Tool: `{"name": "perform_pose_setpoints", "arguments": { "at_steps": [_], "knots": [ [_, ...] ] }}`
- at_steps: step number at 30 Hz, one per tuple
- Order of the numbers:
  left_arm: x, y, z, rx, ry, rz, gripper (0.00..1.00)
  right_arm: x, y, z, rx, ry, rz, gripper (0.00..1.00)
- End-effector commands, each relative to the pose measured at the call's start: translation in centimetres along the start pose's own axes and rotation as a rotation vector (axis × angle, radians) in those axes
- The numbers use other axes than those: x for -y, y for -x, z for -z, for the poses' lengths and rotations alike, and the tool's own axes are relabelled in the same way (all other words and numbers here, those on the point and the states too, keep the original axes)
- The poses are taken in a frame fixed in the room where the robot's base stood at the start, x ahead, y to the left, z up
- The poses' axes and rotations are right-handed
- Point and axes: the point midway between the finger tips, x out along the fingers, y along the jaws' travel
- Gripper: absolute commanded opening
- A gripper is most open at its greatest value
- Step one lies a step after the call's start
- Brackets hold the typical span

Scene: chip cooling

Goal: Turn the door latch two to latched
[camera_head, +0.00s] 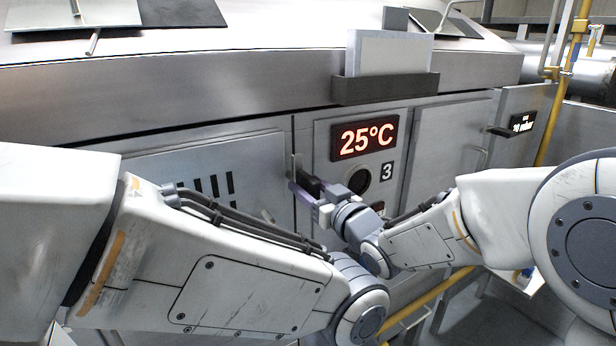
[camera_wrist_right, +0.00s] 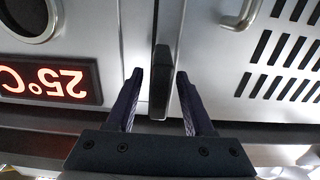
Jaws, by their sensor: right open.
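The door latch (camera_head: 292,166) is a small upright handle on the seam between the slotted door (camera_head: 215,170) and the panel with the 25°C display (camera_head: 363,137). In the right wrist view it is a dark straight bar (camera_wrist_right: 162,80) lined up with the seam. My right gripper (camera_head: 304,186) is at the latch, partly covering it in the head view. In the right wrist view its two fingers (camera_wrist_right: 160,90) are open, one on each side of the bar, with a gap visible on both sides. My left gripper is out of view; only its arm shows at lower left.
A round port (camera_head: 359,181) and a "3" label (camera_head: 387,171) sit below the display. A grey holder (camera_head: 385,88) juts out above it. Another door (camera_head: 447,150) and a yellow pipe (camera_head: 560,110) are at the right. My left forearm fills the lower left foreground.

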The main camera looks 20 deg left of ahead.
Motion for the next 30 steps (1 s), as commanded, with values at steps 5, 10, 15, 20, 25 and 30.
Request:
{"name": "perform_pose_setpoints", "arguments": {
  "at_steps": [5, 10, 15, 20, 25, 30],
  "knots": [
    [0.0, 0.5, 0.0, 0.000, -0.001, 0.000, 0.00, 0.0, -0.9, 0.0, 0.001, 0.000, 0.000, 0.53],
    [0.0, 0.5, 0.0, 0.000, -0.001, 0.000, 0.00, 0.0, -1.0, -0.1, 0.001, 0.000, 0.000, 0.53],
    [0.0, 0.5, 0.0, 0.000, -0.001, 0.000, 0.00, 0.0, -1.0, -0.1, 0.001, 0.000, 0.000, 0.18],
    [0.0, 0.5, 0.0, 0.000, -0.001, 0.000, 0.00, 0.0, -0.9, -0.1, 0.001, 0.000, 0.000, 0.00],
    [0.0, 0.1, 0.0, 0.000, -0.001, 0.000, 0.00, 0.0, -0.9, -0.1, 0.000, 0.010, 0.000, 0.00],
    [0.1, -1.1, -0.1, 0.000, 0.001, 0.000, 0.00, 0.1, -1.0, -0.4, -0.001, 0.059, 0.000, 0.00]
  ]
}}
